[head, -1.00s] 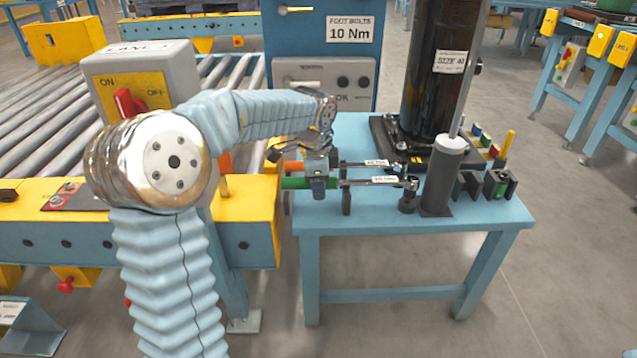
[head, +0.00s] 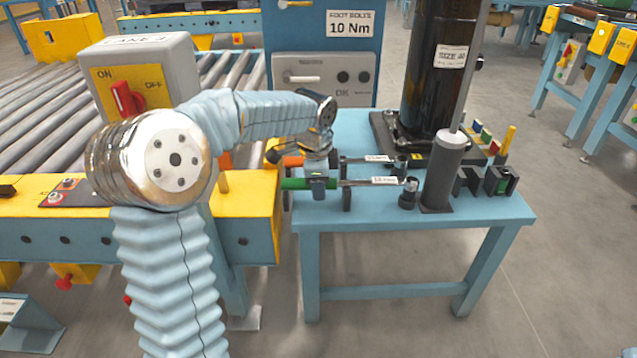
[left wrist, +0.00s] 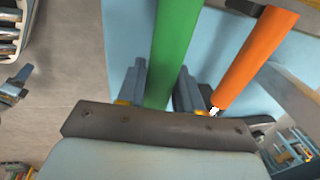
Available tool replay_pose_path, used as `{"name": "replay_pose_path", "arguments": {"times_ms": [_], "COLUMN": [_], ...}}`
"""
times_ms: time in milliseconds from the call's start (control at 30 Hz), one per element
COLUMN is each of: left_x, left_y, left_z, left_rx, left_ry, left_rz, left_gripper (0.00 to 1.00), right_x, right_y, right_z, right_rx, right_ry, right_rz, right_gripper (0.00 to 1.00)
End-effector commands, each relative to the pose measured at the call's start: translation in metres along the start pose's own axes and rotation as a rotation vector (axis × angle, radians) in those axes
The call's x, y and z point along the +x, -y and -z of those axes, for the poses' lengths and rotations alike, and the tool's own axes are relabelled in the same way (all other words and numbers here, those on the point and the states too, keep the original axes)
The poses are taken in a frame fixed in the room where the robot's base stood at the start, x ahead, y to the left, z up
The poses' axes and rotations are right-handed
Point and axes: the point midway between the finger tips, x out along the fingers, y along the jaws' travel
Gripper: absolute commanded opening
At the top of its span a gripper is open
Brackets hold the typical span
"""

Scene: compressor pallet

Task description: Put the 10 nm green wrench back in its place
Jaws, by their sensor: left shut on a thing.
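The green-handled wrench (head: 295,184) lies level above the near side of the blue side table, with a white label on its shaft. My left gripper (head: 319,184) is shut on its green handle, coming from above. In the left wrist view the green handle (left wrist: 172,50) runs between the two fingers (left wrist: 160,92). The shaft passes over a dark upright support (head: 346,195), and its head is at a dark socket post (head: 408,194). I cannot tell whether the wrench touches the supports. My right gripper is not in view.
An orange-handled wrench (head: 293,162) lies parallel just behind. A grey cylinder (head: 440,175) with a rod stands right of the wrench heads, before a black compressor (head: 435,75). The table's front strip (head: 400,222) is clear. A yellow-edged conveyor (head: 245,205) is at left.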

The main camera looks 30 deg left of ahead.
Motion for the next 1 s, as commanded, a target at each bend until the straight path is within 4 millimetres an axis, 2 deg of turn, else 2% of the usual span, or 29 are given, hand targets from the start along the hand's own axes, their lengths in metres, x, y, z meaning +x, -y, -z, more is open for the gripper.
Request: {"name": "replay_pose_path", "arguments": {"times_ms": [267,300,500,800,867,1000], "left_x": [0.005,0.005,0.005,0.006,-0.001,-0.026], "left_y": [-0.001,-0.001,-0.001,-0.001,-0.001,0.000], "left_z": [0.000,0.000,0.000,-0.001,0.000,0.000], "left_rx": [0.000,0.000,0.000,0.000,0.000,0.000], "left_ry": [-0.001,-0.001,0.000,0.001,0.000,-0.001], "left_rz": [0.001,0.001,0.001,-0.001,0.001,0.002], "left_gripper": [0.00,0.37,0.65,0.65,0.65,0.65], "right_x": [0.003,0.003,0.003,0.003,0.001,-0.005], "right_y": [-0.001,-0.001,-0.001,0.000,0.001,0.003], "right_z": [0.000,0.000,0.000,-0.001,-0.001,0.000], "right_rx": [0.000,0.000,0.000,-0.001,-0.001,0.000], "right_ry": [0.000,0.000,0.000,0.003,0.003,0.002], "right_rz": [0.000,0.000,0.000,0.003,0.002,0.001], "right_gripper": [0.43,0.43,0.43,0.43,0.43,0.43]}}
